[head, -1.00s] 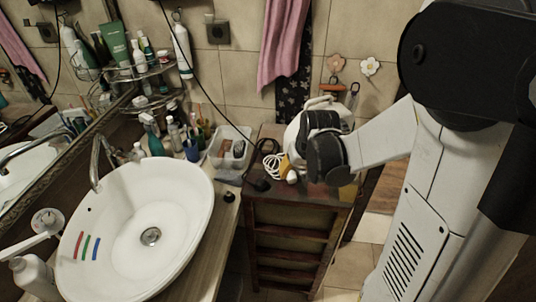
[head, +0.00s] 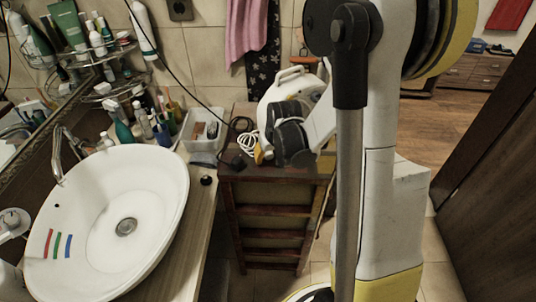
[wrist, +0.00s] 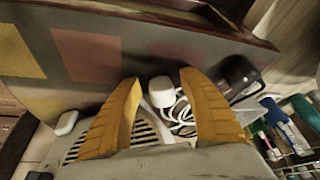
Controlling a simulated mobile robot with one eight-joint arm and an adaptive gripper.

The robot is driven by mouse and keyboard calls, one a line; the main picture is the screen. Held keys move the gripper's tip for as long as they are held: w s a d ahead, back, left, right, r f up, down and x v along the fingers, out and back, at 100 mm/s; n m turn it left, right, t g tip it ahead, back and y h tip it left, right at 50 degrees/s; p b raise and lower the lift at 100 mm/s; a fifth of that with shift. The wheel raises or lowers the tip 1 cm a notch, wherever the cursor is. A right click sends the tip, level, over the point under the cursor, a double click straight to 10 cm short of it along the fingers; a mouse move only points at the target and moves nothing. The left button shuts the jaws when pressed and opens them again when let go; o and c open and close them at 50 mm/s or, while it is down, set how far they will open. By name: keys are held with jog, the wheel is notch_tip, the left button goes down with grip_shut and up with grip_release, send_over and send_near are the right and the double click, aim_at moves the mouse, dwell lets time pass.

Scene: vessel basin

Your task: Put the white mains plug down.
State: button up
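The white mains plug (wrist: 162,92) shows in the wrist view between my two orange fingers, with a clear gap on each side. It appears to rest on the wooden cabinet top (wrist: 85,95), beside its white coiled cable (wrist: 181,112). My gripper (wrist: 161,78) is open, its fingertips wide apart. In the head view my gripper (head: 263,155) is low over the front of the cabinet (head: 230,172), and the plug (head: 268,154) is a small, partly hidden white shape by a finger. The dark gripper body hides part of the cabinet top.
A white appliance (head: 292,83) stands behind my gripper. A black plug-like object (wrist: 240,72) lies right of the fingers in the wrist view. A clear bin (head: 203,145), toiletries and the white basin (head: 105,205) are to the left. Open floor (head: 440,135) shows at right.

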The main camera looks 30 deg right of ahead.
grip_shut()
